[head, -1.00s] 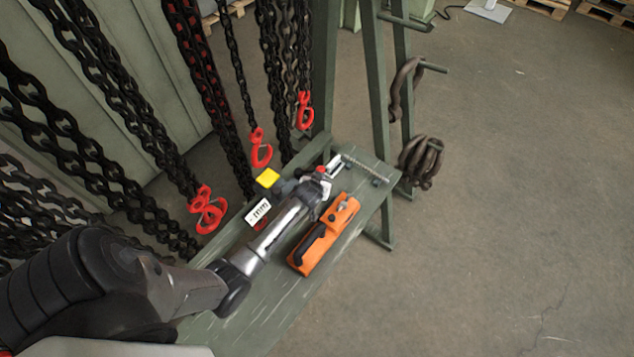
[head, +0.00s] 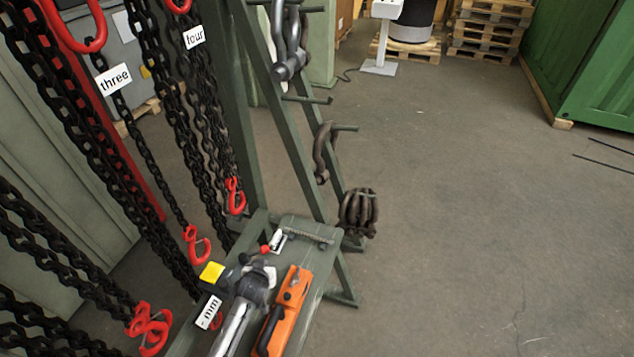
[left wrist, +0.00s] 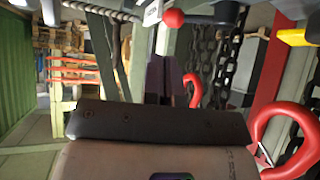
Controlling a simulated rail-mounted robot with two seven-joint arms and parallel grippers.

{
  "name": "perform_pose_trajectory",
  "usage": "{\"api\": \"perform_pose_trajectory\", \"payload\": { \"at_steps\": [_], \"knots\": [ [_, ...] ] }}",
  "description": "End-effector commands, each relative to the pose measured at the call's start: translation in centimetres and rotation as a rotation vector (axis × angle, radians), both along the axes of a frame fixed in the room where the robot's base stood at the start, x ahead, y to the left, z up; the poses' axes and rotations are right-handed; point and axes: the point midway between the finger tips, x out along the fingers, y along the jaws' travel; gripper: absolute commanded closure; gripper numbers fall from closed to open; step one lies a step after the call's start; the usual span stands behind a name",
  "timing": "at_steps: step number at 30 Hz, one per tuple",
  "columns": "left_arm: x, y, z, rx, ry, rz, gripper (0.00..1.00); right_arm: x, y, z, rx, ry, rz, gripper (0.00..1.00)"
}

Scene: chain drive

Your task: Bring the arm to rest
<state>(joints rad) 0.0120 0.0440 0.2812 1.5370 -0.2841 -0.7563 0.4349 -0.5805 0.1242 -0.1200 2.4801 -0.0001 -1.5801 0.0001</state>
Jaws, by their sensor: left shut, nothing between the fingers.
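My left arm comes in from the bottom edge of the head view as a silver link ending in a grey wrist, with the left gripper (head: 262,268) over the green bench (head: 303,228). In the left wrist view the dark fingers of my left gripper (left wrist: 165,66) are close together with nothing between them. A red ball knob (left wrist: 173,18) shows just beyond the fingertips. My right gripper is in no view.
An orange tool (head: 285,312) lies right beside my arm, and a yellow block (head: 211,272) is to its left. Black chains (head: 60,95) with red hooks (head: 195,245) hang at the left.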

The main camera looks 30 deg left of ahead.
Motion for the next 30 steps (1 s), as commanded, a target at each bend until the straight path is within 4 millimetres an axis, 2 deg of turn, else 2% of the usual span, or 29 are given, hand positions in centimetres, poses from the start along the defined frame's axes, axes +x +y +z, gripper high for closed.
{"api": "perform_pose_trajectory", "payload": {
  "at_steps": [8,13,15,17,20,24,26,30],
  "knots": [
    [0.0,0.0,0.0,0.016,0.014,-0.017,1.0,0.0,0.2,0.0,0.005,0.0,-0.004,1.0],
    [-1.5,-0.1,-1.3,0.032,0.166,-0.053,1.0,0.0,0.2,0.0,0.008,0.0,-0.005,1.0],
    [-2.1,-0.4,-1.1,0.022,0.23,-0.069,1.0,0.0,0.2,0.0,0.008,0.0,-0.006,1.0],
    [-2.4,-0.7,0.0,0.016,0.268,-0.088,1.0,0.0,0.2,0.0,0.008,0.0,-0.006,1.0],
    [-2.3,-2.4,3.3,0.007,0.302,-0.151,1.0,0.0,0.2,0.0,0.008,0.0,-0.006,1.0],
    [-2.5,-6.1,8.9,0.01,0.306,-0.274,1.0,0.0,0.2,0.0,0.008,0.0,-0.005,1.0],
    [-3.7,-8.0,10.9,0.013,0.311,-0.338,1.0,0.0,0.2,0.0,0.007,-0.001,-0.004,1.0],
    [-8.0,-12.6,14.0,0.015,0.322,-0.481,1.0,0.1,0.1,0.0,0.003,-0.003,-0.002,1.0]
  ]
}}
